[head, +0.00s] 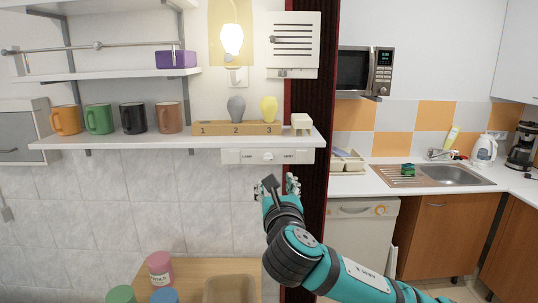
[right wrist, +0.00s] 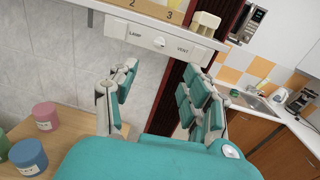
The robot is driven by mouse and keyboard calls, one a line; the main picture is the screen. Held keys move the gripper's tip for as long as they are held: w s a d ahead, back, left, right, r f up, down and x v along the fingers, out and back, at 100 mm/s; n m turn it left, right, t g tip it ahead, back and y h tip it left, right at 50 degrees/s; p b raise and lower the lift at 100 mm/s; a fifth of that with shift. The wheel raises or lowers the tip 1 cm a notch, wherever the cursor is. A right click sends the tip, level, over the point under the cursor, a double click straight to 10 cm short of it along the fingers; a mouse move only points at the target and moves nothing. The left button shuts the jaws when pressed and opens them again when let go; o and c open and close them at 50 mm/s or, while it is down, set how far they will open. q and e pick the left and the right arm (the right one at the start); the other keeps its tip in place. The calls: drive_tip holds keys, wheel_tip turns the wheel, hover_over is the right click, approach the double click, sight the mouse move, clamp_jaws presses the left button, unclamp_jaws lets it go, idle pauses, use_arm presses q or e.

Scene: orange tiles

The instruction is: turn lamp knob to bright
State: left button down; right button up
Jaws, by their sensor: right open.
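A white control panel (head: 240,157) is mounted under the lower shelf, with a LAMP label at its left and a VENT label at its right. A small round white knob (head: 268,157) sits between the labels; it also shows in the right wrist view (right wrist: 159,41). The knob's exact setting is too small to read. The wall lamp (head: 232,40) above the shelf glows with a pale yellow shade behind it. My right gripper (head: 279,186) is below the panel, apart from the knob. In the right wrist view its fingers (right wrist: 160,88) are spread and empty. My left gripper is out of view.
The lower shelf (head: 90,143) holds several mugs (head: 99,119), a numbered wooden block (head: 237,128) with a grey and a yellow bulb, and a small beige object (head: 301,123). A table (head: 200,270) with jars (head: 160,268) stands below. A dark post (head: 311,90) rises right of the panel.

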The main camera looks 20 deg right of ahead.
sight(269, 159)
drive_tip(key=p+x, duration=0.5)
drive_tip(key=x, duration=1.2)
drive_tip(key=shift+f+p, duration=0.1)
drive_tip(key=shift+p, duration=0.25)
clamp_jaws()
